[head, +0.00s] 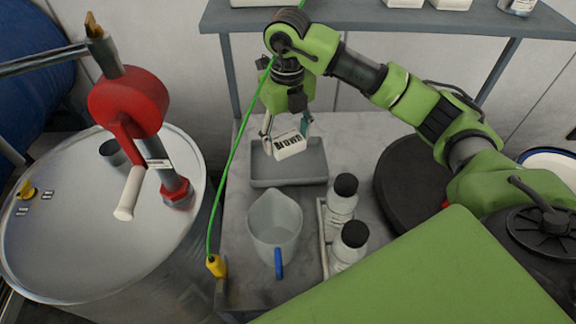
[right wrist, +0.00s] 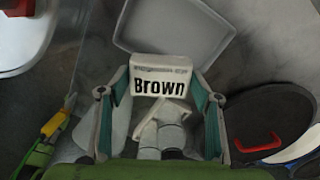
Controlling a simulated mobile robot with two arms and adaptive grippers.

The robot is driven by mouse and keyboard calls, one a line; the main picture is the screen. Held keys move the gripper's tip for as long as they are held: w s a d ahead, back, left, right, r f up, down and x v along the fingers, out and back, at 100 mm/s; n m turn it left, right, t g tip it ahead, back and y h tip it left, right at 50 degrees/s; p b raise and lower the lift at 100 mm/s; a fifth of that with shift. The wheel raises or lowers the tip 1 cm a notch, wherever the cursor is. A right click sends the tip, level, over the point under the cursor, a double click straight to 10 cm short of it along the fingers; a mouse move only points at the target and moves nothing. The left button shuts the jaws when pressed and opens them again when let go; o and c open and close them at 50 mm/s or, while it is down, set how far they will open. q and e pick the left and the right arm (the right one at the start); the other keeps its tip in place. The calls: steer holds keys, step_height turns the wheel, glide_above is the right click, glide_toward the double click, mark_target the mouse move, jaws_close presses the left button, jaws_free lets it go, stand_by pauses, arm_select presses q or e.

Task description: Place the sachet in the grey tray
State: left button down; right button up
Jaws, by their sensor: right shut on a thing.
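The sachet (head: 291,146) is a small white pack labelled "Brown". My right gripper (head: 287,130) is shut on it, with a finger at each side; the right wrist view shows the sachet (right wrist: 160,70) between the teal-padded fingers of the same gripper (right wrist: 160,88). The grey tray (head: 290,181) is shallow and rectangular and lies on the bench. In the head view the sachet overlaps the tray's far part and appears held above it. In the right wrist view the tray (right wrist: 178,28) looks empty where it shows. My left gripper is not in view.
A clear jug (head: 274,222) with a blue handle stands in front of the tray. White bottles with black caps (head: 341,197) stand to its right. A drum (head: 70,215) with a red pump (head: 128,105) is at left. A green cable (head: 228,165) hangs left of the tray.

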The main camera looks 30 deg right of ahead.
steer(key=m, duration=0.1)
steer(key=f+m, duration=0.1)
steer(key=m, duration=0.1)
steer(key=w+d+m, duration=0.1)
steer(key=shift+d+f+m+b, duration=0.1)
steer(key=shift+f+m+b, duration=0.2)
steer(key=shift+m, duration=0.1)
steer(key=shift+f, duration=0.25)
steer(key=p, duration=0.3)
glide_toward(289, 172)
step_height(289, 172, down, 5)
steer(key=shift+f, duration=0.45)
steer(key=shift+w, duration=0.1)
steer(key=shift+f, duration=0.1)
steer(key=shift+f+b, duration=0.15)
steer(key=shift+b, duration=0.25)
steer(key=o, duration=1.2)
steer(key=shift+c, duration=0.2)
